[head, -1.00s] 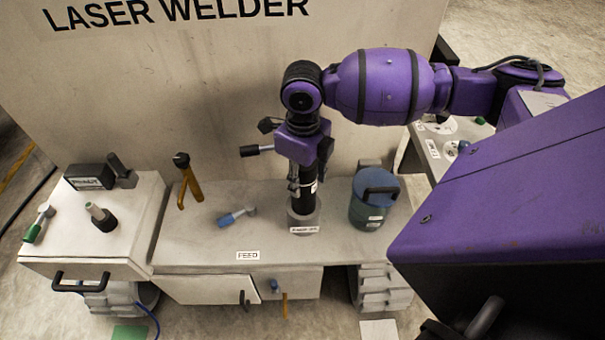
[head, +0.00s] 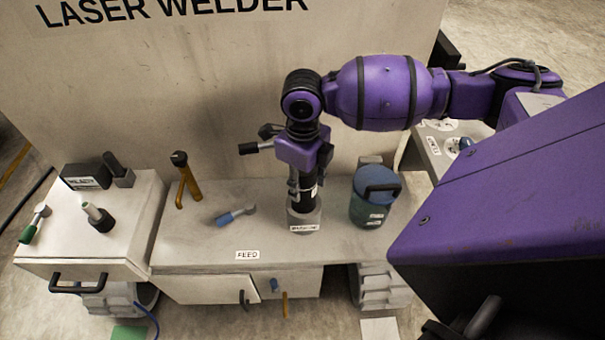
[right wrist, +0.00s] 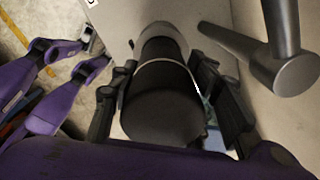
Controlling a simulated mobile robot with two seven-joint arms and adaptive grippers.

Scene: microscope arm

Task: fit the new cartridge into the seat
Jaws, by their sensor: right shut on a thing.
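The new cartridge, a black upright cylinder (head: 309,192) with a small white label, is held between the fingers of my right gripper (head: 303,178). The gripper is shut on it from above. The cartridge's lower end meets the seat, a grey round collar (head: 303,217) with a label on its front. I cannot tell how deep it sits. In the right wrist view, the cartridge (right wrist: 160,112) is dark with a pale ring, between the two black fingers of the right gripper (right wrist: 160,90). A grey cylinder shows beyond it, probably the seat. My left gripper is not in the head view.
A green canister with a blue lid (head: 375,195) stands close right of the seat. A black-ended lever (head: 255,149) juts out left of the gripper. A blue-handled lever (head: 235,216) and an orange-handled one (head: 187,182) are farther left. The bench front near the FEED label (head: 247,255) is clear.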

